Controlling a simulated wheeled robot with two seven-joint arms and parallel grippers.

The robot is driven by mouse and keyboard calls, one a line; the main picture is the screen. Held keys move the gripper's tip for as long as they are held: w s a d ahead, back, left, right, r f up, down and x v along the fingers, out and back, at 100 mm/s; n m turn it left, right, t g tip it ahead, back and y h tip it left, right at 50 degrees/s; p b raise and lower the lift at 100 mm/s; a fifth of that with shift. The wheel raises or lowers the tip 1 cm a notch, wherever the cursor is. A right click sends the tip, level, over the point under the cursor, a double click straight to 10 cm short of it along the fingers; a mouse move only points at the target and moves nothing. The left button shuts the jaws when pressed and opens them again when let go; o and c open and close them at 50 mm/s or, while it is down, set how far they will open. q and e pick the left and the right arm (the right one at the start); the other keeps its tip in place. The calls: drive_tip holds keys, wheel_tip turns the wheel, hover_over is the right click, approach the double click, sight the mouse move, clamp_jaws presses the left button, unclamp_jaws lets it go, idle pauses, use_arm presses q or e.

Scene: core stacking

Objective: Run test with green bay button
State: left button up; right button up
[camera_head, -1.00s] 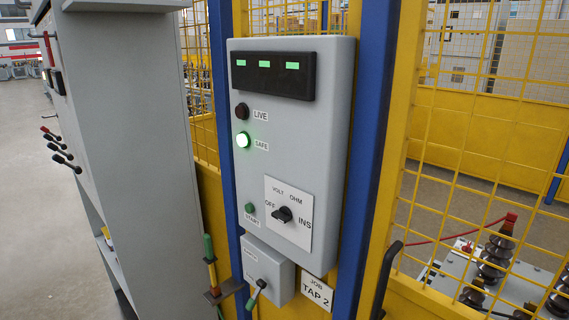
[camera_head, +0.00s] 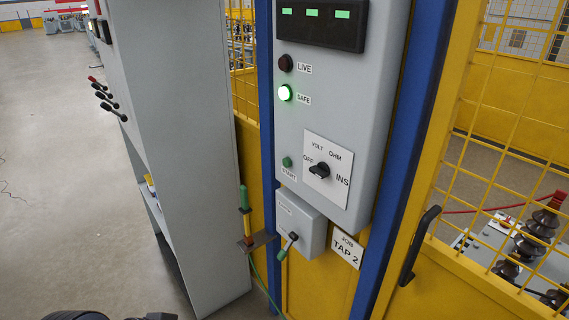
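The small green START button (camera_head: 287,162) is on the lower left of the grey control panel (camera_head: 380,120). Right of it is a black selector knob (camera_head: 319,171) on a white plate marked OFF, VOLT, OHM and INS; I cannot tell which mark it points to. The SAFE lamp (camera_head: 285,93) glows green and the LIVE lamp (camera_head: 286,63) is dark. The black display (camera_head: 322,27) shows three green segments. A grey box with a green-tipped lever (camera_head: 288,246) is below. Neither gripper is visible; only a dark part, probably my arm, shows at the bottom left edge.
A JOB TAP 2 sign (camera_head: 346,249) hangs below the panel. A green and yellow rod (camera_head: 245,214) stands in a bracket left of the box. A grey cabinet (camera_head: 185,150) is to the left, a yellow mesh gate with black handle (camera_head: 419,246) to the right.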

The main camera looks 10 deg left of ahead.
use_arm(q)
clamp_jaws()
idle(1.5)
